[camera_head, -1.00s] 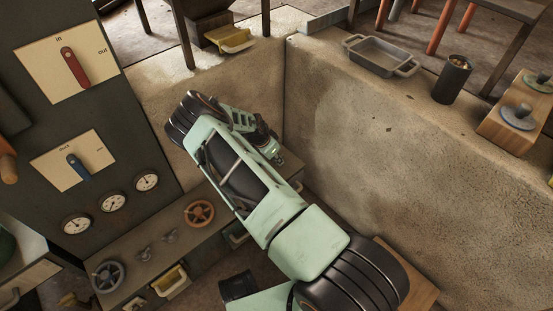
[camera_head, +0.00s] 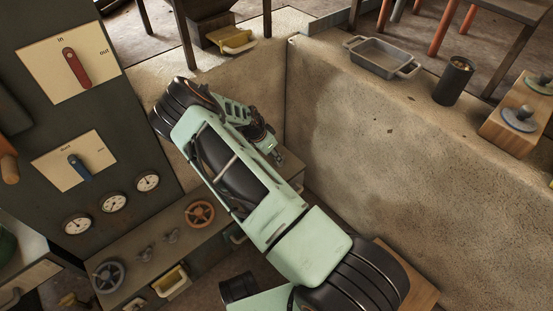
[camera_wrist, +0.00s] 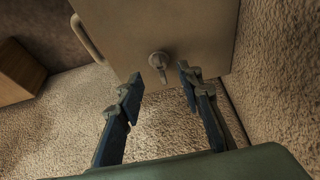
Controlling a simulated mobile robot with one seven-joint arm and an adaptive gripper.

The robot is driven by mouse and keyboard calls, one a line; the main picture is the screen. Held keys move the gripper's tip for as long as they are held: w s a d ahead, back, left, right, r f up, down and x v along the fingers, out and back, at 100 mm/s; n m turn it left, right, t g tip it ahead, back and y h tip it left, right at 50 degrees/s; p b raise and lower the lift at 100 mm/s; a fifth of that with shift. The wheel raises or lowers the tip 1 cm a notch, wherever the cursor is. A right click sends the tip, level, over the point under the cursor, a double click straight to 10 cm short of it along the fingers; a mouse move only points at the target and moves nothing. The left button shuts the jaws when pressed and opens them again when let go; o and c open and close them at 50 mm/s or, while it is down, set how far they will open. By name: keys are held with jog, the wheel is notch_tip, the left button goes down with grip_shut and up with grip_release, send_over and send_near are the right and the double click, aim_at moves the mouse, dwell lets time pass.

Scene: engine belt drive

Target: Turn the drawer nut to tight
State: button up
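In the wrist view, a small grey metal nut with a tapered wing (camera_wrist: 159,62) sits on a pale cabinet or drawer face (camera_wrist: 190,25). The wing points down and slightly right. My gripper (camera_wrist: 160,77) is open and empty, with one finger on each side below the nut. The fingers appear apart from it. In the head view, my gripper (camera_head: 276,154) is low beside the stone wall, over the right end of the bench. The nut is not visible there.
A bar handle (camera_wrist: 88,38) is left of the nut. The rough wall (camera_wrist: 270,70) is close on the right. An open yellow drawer (camera_head: 171,282) stands below.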

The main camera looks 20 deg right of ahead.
jog(key=v, duration=0.7)
dwell(0.3)
